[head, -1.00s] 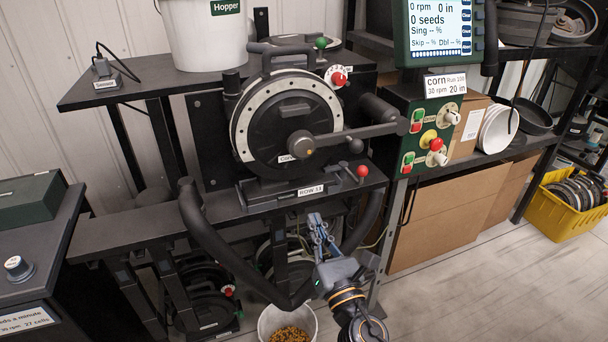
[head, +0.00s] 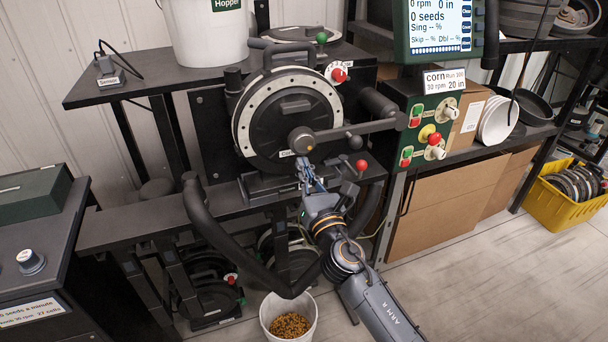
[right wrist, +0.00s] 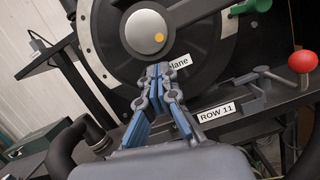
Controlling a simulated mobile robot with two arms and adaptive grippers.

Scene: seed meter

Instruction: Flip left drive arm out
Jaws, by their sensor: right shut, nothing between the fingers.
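The seed meter (head: 248,128) is a black round housing with a pale dotted rim, standing on a black bench. A grey drive arm (head: 352,132) runs from its centre hub (head: 301,140) to the right, nearly level. My right gripper (head: 304,174) is shut and empty, just below the hub and in front of the lower housing. In the right wrist view its closed blue-grey fingers (right wrist: 158,76) point up, just under the hub (right wrist: 150,33) with its orange dot. They partly cover a white label (right wrist: 181,63). Whether they touch the housing, I cannot tell. My left gripper is not in view.
A red-knobbed lever (head: 361,165) stands right of my gripper; its red knob (right wrist: 302,62) also shows in the right wrist view. A thick black hose (head: 225,245) loops below the bench. A seed bucket (head: 289,318) stands on the floor. A green control panel (head: 429,132) is at right.

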